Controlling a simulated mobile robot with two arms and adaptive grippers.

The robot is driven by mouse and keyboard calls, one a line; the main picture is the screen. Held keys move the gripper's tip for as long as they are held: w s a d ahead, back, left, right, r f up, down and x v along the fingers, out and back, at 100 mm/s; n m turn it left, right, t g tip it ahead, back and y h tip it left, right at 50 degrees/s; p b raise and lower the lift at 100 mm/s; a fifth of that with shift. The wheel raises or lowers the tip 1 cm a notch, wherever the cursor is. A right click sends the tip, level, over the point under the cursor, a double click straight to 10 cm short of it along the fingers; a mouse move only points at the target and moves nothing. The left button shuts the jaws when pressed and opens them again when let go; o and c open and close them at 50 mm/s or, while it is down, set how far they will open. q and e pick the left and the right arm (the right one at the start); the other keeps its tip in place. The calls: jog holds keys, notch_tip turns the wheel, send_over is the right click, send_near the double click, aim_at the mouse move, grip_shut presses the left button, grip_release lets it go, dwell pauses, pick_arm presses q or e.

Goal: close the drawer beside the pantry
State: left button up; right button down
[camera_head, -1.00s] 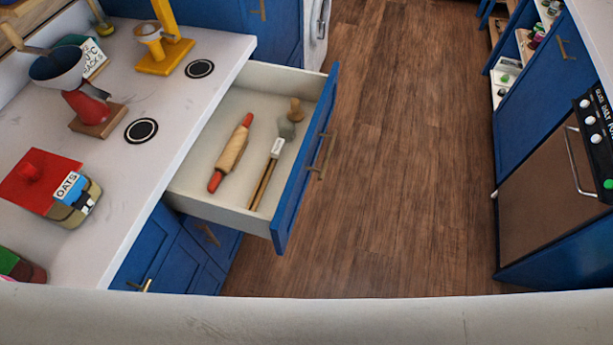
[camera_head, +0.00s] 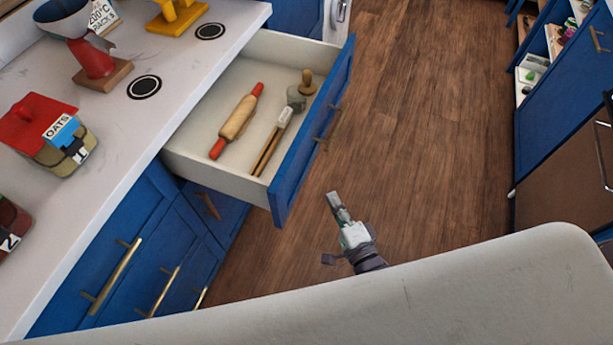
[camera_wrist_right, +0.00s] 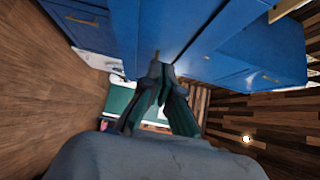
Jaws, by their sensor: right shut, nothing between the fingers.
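The blue-fronted drawer (camera_head: 305,148) is pulled out from under the white counter in the head view. It holds a rolling pin (camera_head: 237,121) with red ends, a brush with a wooden handle (camera_head: 272,142) and a small wooden-knobbed tool (camera_head: 307,83). The drawer's brass handle (camera_head: 330,124) faces right. My right gripper (camera_head: 334,200) is shut and empty, over the floor right of the drawer front's near end, apart from it. In the right wrist view the gripper's fingers (camera_wrist_right: 155,68) are together, with blue cabinet fronts beyond. My left gripper is not in view. I cannot make out the pantry.
The counter (camera_head: 140,50) carries an oats jar (camera_head: 50,135), a red-based scale (camera_head: 90,60) and a yellow stand (camera_head: 176,16). Closed cabinets with brass handles (camera_head: 112,272) are below. Wooden floor (camera_head: 430,130) lies clear to the right, up to an oven (camera_head: 570,180).

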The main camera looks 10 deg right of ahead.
aim_at(302, 167)
jog(key=w+a, duration=0.1)
jog(key=w, duration=0.1)
jog(key=w+a+p, duration=0.1)
jog(key=w, duration=0.2)
jog(key=w+a, duration=0.2)
jog(key=shift+w, duration=0.3)
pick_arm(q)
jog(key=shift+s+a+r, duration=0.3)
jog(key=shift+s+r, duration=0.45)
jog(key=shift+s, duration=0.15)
pick_arm(e)
jog(key=shift+w+a, duration=0.15)
jog(key=shift+a, duration=0.1)
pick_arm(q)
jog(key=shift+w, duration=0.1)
pick_arm(e)
jog(key=shift+w, duration=0.1)
